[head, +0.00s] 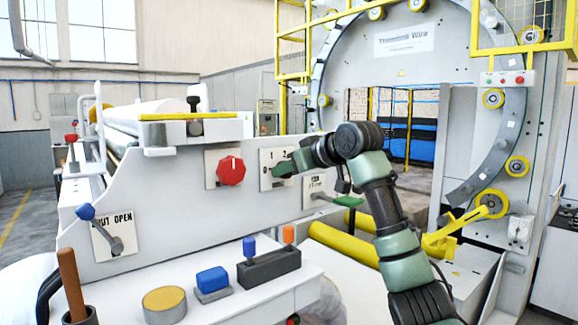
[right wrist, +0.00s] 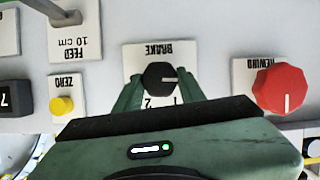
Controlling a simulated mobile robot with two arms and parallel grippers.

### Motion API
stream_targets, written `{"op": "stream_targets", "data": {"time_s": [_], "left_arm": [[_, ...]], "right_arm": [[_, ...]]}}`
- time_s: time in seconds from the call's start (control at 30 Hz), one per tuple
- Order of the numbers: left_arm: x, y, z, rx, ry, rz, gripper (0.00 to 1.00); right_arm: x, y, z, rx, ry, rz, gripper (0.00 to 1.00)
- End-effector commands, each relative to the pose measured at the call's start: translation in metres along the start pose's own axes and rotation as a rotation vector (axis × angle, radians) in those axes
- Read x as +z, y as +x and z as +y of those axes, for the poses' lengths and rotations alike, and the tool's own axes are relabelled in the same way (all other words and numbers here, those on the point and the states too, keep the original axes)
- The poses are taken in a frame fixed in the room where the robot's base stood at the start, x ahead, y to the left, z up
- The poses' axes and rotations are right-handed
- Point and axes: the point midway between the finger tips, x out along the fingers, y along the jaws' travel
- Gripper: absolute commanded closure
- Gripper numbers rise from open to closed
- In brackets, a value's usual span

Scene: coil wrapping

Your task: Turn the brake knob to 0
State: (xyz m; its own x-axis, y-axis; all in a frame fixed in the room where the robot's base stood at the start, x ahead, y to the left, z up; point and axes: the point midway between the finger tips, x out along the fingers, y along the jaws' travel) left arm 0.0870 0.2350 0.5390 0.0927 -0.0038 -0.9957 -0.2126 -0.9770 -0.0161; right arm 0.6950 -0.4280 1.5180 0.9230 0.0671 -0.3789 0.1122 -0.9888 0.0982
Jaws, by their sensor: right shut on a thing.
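The brake knob (right wrist: 160,77) is black and round on a white plate (right wrist: 133,52) marked BRAKE. The right wrist view shows it upside down, with 2 and 1 readable below the knob and no 0 visible. The knob's white pointer line points right in that view. My right gripper (right wrist: 160,79) has its green fingers on both sides of the knob and is shut on it. In the head view the right gripper (head: 286,166) reaches the brake plate (head: 269,183) from the right and covers the knob. My left gripper is in neither view.
The red REWIND knob (right wrist: 283,88) sits close beside the gripper; the head view also shows a red knob (head: 231,170). A lever with a green handle (head: 347,201) is just below my arm. A yellow ZERO button (right wrist: 61,105) is on the other side.

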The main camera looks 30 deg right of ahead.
Motion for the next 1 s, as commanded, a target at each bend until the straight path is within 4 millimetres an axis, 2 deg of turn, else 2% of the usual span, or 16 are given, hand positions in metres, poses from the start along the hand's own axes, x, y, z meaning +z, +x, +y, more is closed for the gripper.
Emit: {"op": "stream_targets", "data": {"time_s": [0.3,0.7,0.73,0.8,1.0], "left_arm": [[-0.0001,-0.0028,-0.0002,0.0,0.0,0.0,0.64],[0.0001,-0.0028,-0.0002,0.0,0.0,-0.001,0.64],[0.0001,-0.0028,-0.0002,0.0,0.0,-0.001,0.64],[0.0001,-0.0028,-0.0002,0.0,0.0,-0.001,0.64],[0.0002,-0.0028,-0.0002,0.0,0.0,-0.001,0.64]], "right_arm": [[-0.0005,0.0001,-0.0008,0.026,-0.066,-0.001,1.0],[-0.0004,0.0,-0.0007,0.029,-0.071,-0.001,1.0],[-0.0004,0.0,-0.0006,0.029,-0.071,-0.001,0.55],[-0.0004,0.0,-0.0007,0.029,-0.071,-0.001,0.39],[-0.0003,0.0,-0.0007,0.028,-0.069,-0.002,0.39]]}}
